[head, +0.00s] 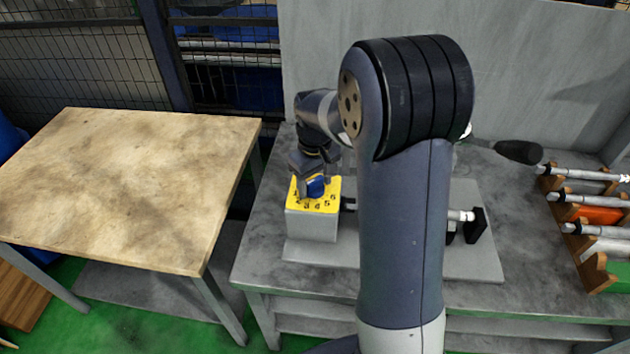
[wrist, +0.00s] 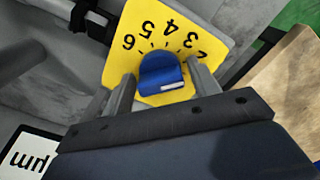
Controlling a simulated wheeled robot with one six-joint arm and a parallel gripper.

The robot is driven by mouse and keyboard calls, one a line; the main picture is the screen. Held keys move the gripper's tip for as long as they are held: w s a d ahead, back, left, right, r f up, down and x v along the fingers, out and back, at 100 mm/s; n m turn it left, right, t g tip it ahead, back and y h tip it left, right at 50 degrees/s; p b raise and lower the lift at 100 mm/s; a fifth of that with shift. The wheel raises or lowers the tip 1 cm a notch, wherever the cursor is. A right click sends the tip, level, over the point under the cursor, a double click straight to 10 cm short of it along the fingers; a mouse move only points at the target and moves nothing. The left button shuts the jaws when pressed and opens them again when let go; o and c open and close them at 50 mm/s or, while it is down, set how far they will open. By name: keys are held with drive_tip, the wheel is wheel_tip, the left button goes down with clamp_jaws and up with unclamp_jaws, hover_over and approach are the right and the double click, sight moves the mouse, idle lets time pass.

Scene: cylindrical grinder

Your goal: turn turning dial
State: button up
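The turning dial is a blue knob (head: 316,187) on a yellow plate (head: 329,204) with black numbers, on top of a grey box (head: 311,226). In the wrist view the blue knob (wrist: 160,72) shows a white mark on its lower right edge, and the numbers 2 to 6 are readable on the yellow plate (wrist: 190,20). My gripper (head: 315,180) points down over the dial. In the wrist view my gripper (wrist: 163,80) is open, one finger on each side of the knob, with narrow gaps. Whether either finger touches it is unclear.
The box stands on a grey machine base (head: 305,252) on a grey table (head: 260,262). A wooden-topped table (head: 120,185) stands at left. A rack (head: 592,262) with several metal shafts is at right. My arm hides the middle of the machine. A grey wall (head: 530,70) rises behind.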

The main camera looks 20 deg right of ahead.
sight(315, 180)
drive_tip(key=shift+o, duration=0.7)
drive_tip(key=shift+w+r, duration=0.1)
drive_tip(key=shift+r, duration=0.2)
wheel_tip(315, 180, up, 10)
drive_tip(key=shift+r+b, duration=0.15)
drive_tip(key=shift+b, duration=0.15)
wheel_tip(315, 180, down, 11)
drive_tip(key=shift+p, duration=0.35)
drive_tip(key=shift+m, duration=0.3)
